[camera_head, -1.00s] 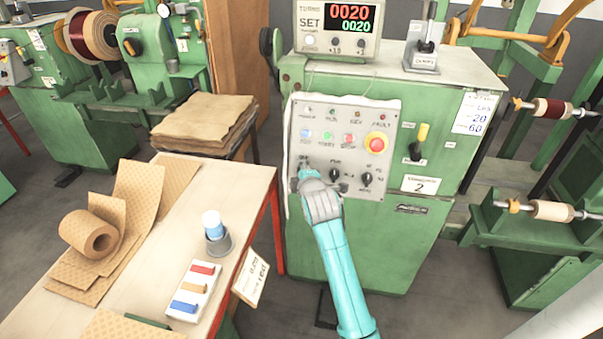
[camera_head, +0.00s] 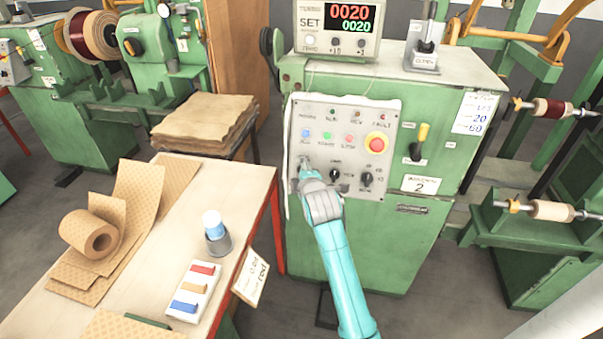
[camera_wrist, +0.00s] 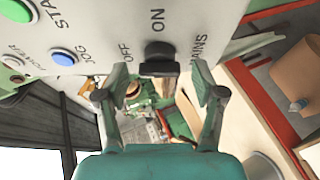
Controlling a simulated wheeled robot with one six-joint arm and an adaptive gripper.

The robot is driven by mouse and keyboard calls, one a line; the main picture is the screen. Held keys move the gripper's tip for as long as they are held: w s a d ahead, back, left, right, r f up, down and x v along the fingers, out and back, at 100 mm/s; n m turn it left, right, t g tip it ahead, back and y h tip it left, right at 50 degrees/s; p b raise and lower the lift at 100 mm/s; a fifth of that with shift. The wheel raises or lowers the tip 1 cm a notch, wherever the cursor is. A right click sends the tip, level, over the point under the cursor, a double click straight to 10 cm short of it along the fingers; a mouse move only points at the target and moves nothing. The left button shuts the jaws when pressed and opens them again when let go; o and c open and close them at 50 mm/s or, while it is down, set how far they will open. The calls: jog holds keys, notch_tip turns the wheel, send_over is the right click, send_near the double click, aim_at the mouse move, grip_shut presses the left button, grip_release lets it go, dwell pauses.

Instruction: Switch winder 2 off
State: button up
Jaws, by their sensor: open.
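Winder 2 is the green cabinet (camera_head: 370,240) with a plate marked 2 (camera_head: 421,185). Its grey control panel (camera_head: 345,120) carries lamps, coloured buttons, a red emergency stop (camera_head: 376,143) and black rotary knobs. My gripper (camera_head: 307,165) is at the panel's lower left and hides the switch there in the head view. In the wrist view the black mains switch (camera_wrist: 159,58), labelled MAINS with ON and OFF, stands between the open fingers of my gripper (camera_wrist: 160,95). The fingers are apart from it on both sides. The knob's handle appears to point towards ON, away from OFF.
A counter display (camera_head: 338,25) reading 0020 sits on top. A blue button (camera_wrist: 63,57) lies left of the switch in the wrist view.

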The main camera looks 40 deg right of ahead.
jog(key=v, duration=1.1)
jog(key=shift+s+a, duration=0.2)
jog(key=shift+f, duration=0.1)
jog(key=s+a+f+m+t+y, duration=0.2)
jog(key=s+a+f+m+y, duration=0.15)
jog(key=s+a+f, duration=1.15)
jog(key=s+a+r+m+y, duration=0.1)
jog(key=s+a+m, duration=0.1)
jog(key=s, duration=0.6)
jog(key=s+a+r+m+y, duration=0.1)
jog(key=s+a+r+m, duration=0.1)
jog(key=s, duration=0.6)
jog(key=s+a+r+m+y, duration=0.1)
jog(key=s+a+r+m, duration=0.1)
jog(key=s, duration=0.6)
jog(key=shift+s+m+t, duration=0.3)
jog(key=shift+s+m, duration=0.1)
jog(key=shift+m, duration=0.25)
jog(key=shift+a, duration=0.1)
jog(key=shift+c, duration=0.3)
